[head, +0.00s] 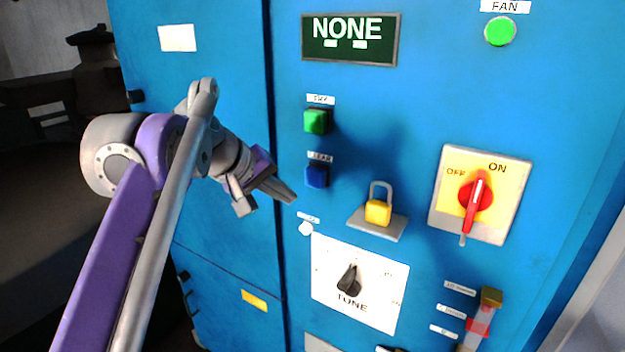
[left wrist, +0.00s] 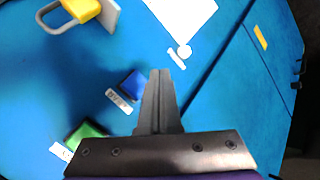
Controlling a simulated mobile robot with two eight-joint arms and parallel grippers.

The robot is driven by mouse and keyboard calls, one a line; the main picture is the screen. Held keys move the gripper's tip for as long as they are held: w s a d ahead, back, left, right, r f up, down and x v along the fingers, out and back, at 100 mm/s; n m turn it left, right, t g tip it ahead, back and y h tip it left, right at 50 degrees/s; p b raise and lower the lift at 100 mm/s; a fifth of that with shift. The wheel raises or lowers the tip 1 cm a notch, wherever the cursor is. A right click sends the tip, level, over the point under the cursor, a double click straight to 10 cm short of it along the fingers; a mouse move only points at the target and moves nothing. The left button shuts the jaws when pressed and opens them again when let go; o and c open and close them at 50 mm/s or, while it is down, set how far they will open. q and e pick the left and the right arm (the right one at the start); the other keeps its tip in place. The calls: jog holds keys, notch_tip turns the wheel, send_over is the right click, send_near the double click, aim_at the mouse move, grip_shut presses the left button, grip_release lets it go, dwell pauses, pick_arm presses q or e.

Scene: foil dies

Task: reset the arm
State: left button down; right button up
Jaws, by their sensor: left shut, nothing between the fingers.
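My left arm (head: 150,190) reaches in from the left of the head view, purple and grey. Its left gripper (head: 288,196) is shut and empty, in front of the blue cabinet, just left of and a little below the blue push button (head: 316,177). In the left wrist view the closed fingers of the gripper (left wrist: 158,78) point at the blue panel, with the blue button (left wrist: 133,85) beside them. I cannot tell how far the fingertips are from the panel. My right gripper is not in view.
The cabinet carries a "NONE" display (head: 350,40), a green button (head: 316,121), a yellow padlock (head: 378,212) on a plate, a red switch (head: 474,200), a "TUNE" dial (head: 349,282) and a lever (head: 480,318) at lower right. Dark machinery (head: 95,75) stands at far left.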

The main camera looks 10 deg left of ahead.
pick_arm(q)
jog(key=s+f+m+y, duration=0.1)
jog(key=s+f+m, duration=0.1)
jog(key=s+f, duration=0.6)
jog(key=s+a+f+m+g+y, duration=0.1)
jog(key=s+f, duration=0.7)
jog(key=f, duration=0.8)
jog(key=s+f+m+g+y, duration=0.1)
jog(key=s+f+m+y, duration=0.1)
jog(key=s+f, duration=0.6)
notch_tip(320, 180, down, 5)
jog(key=shift+s+a+r+m+y, duration=0.2)
jog(key=shift+a+m+y, duration=0.1)
jog(key=shift+m+y, duration=0.15)
